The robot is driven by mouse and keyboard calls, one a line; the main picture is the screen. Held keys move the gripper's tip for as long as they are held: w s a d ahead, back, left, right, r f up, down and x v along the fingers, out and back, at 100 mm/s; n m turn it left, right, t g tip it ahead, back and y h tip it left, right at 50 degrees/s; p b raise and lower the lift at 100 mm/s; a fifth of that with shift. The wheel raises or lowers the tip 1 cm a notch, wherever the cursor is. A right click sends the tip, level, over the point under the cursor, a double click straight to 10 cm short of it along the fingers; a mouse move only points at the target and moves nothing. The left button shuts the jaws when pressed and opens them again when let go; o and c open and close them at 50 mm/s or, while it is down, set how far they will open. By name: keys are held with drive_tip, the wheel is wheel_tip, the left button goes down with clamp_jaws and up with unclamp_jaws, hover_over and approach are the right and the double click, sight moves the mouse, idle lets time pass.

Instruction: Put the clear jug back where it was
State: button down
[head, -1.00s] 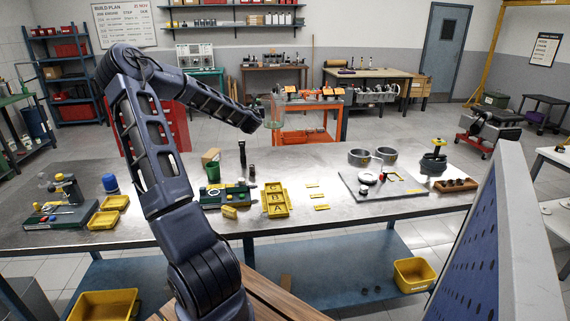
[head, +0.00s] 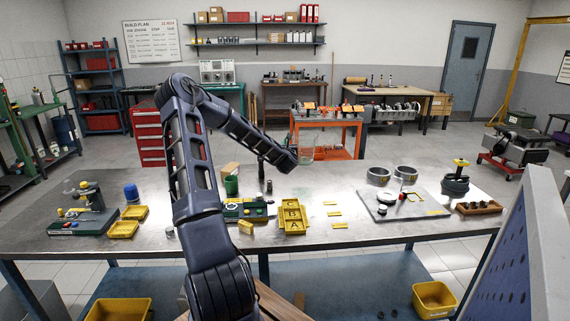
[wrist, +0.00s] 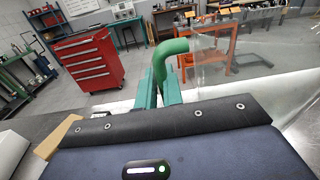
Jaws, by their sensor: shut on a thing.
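The clear jug (head: 306,153) is held over the back part of the steel bench in the head view, beyond the yellow lettered tray. In the wrist view, its green handle (wrist: 170,48) stands at the fingertips and its transparent body (wrist: 212,58) extends to the right. My gripper (wrist: 158,88) is shut on the green handle. In the head view, the forearm hides the fingers and part of the jug. I cannot tell the exact gap between the jug's base and the bench.
The steel bench (head: 330,246) carries a yellow lettered tray (head: 293,215), a green cup (head: 231,185), a grey plate with small parts (head: 420,209) and two metal rings (head: 378,176). A blue perforated panel (head: 535,240) stands at the right. An orange cart (head: 340,125) stands behind.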

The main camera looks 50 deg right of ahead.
wheel_tip(320, 180, down, 9)
idle(0.6)
drive_tip(key=c, duration=1.5)
unclamp_jaws()
drive_tip(key=shift+f, duration=0.1)
drive_tip(key=shift+c, duration=0.2)
